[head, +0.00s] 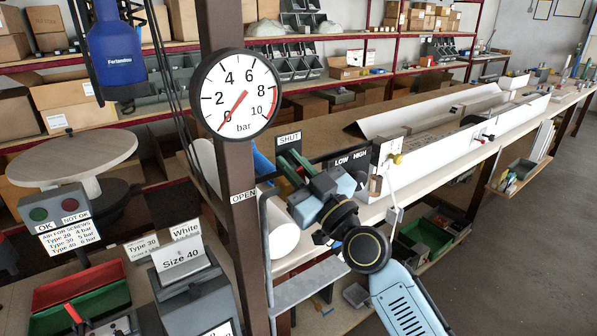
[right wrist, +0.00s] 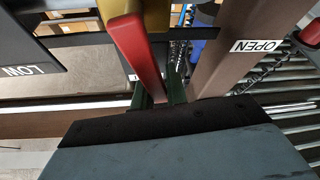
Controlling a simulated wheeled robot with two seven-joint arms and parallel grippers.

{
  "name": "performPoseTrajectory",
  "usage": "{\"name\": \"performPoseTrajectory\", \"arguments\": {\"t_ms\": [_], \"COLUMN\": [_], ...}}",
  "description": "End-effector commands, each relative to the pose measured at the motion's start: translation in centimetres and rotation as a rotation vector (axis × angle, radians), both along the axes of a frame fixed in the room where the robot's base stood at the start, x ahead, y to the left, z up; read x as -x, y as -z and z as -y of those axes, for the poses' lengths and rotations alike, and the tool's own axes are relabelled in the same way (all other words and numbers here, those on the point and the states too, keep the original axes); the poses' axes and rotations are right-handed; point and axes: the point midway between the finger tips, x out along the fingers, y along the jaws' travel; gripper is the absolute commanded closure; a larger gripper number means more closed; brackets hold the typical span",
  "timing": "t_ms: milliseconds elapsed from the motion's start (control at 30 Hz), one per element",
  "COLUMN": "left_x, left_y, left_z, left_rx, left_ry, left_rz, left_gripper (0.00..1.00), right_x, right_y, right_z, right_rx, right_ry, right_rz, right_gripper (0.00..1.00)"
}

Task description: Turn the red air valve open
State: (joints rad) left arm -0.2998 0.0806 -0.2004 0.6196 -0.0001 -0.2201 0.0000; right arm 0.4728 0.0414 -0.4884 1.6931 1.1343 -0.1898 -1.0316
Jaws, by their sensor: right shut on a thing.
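The red air valve's lever (right wrist: 136,48) shows in the right wrist view, running down from a yellow-brass body (right wrist: 152,15) to my gripper. My right gripper (head: 289,163) is at the valve, just below the SHUT label (head: 289,138) in the head view. Its dark green fingers also show in the right wrist view (right wrist: 161,92), shut on the lever's end. The head view hides the lever behind the gripper. The OPEN label (head: 243,196) is on the brown post, lower left of the gripper. The pressure gauge (head: 235,94) has its red needle near 0. My left gripper is out of view.
The brown post (head: 225,160) stands close to the left of the gripper. A dark bar with LOW and HIGH labels (head: 351,159) is to its right. A white roll (head: 283,228) lies below.

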Motion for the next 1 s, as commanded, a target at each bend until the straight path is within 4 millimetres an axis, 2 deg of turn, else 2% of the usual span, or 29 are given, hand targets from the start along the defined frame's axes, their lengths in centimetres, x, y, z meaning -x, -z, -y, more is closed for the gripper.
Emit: {"name": "performPoseTrajectory", "arguments": {"t_ms": [100,400,1000], "left_x": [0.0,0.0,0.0], "left_y": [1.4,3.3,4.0], "left_z": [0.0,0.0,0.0], "left_rx": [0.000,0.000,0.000], "left_ry": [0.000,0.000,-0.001], "left_rz": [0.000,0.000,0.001], "left_gripper": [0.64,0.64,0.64], "right_x": [0.4,1.1,1.5], "right_y": [0.5,1.0,1.2], "right_z": [-0.5,-1.5,-2.1], "right_rx": [0.079,0.233,0.316], "right_ry": [0.000,0.001,0.000], "right_rz": [0.059,0.170,0.228], "right_gripper": [1.00,1.00,1.00]}}
